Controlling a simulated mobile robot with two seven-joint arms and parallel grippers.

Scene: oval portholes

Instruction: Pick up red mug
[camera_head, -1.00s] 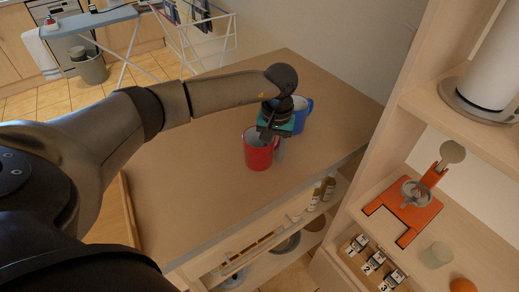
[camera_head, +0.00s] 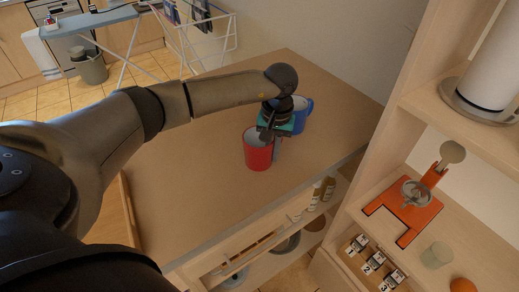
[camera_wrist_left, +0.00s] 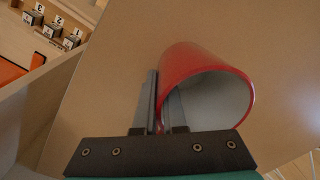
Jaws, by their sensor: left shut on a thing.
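The red mug (camera_head: 259,153) stands upright on the wooden counter top (camera_head: 190,190), near its right-hand part. My left gripper (camera_head: 273,146) reaches down at the mug from above, with one finger inside the mug and one outside. It is shut on the mug's wall. In the left wrist view the two fingers (camera_wrist_left: 165,105) pinch the wall of the red mug (camera_wrist_left: 205,70), whose open mouth faces the camera. The mug's handle is not visible in either view. My right gripper is not in view.
A blue mug (camera_head: 303,112) stands just behind my left gripper, partly hidden by it. A shelf unit at the right holds an orange-red device (camera_head: 410,205), a glass (camera_head: 437,255) and numbered blocks (camera_head: 372,262). The left and front of the counter are clear.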

